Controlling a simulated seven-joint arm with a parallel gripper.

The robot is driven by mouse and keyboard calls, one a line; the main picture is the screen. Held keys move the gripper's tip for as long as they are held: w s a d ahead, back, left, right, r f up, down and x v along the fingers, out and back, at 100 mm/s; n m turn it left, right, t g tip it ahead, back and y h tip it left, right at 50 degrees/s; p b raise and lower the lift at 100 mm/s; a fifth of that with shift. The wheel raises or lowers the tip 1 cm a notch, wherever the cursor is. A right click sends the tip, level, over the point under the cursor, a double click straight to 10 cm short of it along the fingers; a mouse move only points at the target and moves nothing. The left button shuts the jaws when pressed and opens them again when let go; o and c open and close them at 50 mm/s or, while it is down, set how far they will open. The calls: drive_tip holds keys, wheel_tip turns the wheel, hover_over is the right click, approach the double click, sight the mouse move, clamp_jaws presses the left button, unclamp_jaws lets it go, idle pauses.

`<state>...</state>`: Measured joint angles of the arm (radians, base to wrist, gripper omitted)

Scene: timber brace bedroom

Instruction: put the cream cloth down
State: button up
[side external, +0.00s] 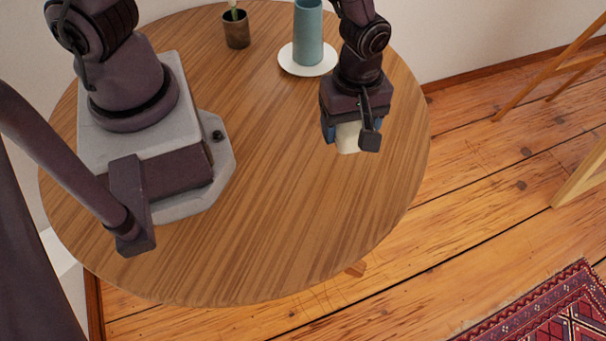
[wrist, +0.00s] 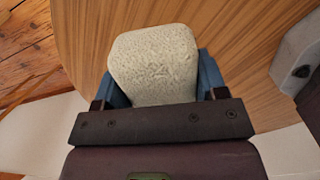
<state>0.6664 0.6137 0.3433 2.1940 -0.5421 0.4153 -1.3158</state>
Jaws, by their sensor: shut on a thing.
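The cream cloth (side external: 347,138) is a small pale block-like bundle with a rough, towel-like surface. My gripper (side external: 350,136) is shut on it, near the right side of the round wooden table (side external: 290,180). In the wrist view the cloth (wrist: 153,62) sits between the two blue fingers of my gripper (wrist: 155,85) and sticks out past them. From the side view I cannot tell whether the cloth touches the table or hangs above it.
A teal cylinder (side external: 307,35) stands on a white plate (side external: 288,66) behind my gripper. A small potted plant (side external: 236,30) is at the back. The table's middle and front are clear. Its right edge is close to my gripper, with wooden floor (side external: 480,190) beyond.

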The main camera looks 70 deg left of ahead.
drive_tip(key=s+d+m, duration=0.1)
drive_tip(key=s+d, duration=0.4)
drive_tip(key=s, duration=0.1)
drive_tip(key=n, duration=0.2)
hover_over(295, 211)
drive_tip(key=shift+n, duration=0.3)
drive_tip(key=shift+f, duration=4.15)
drive_tip(key=shift+f, duration=0.1)
drive_tip(key=o, duration=1)
drive_tip(key=shift+c, duration=0.2)
wheel_tip(295, 211, up, 12)
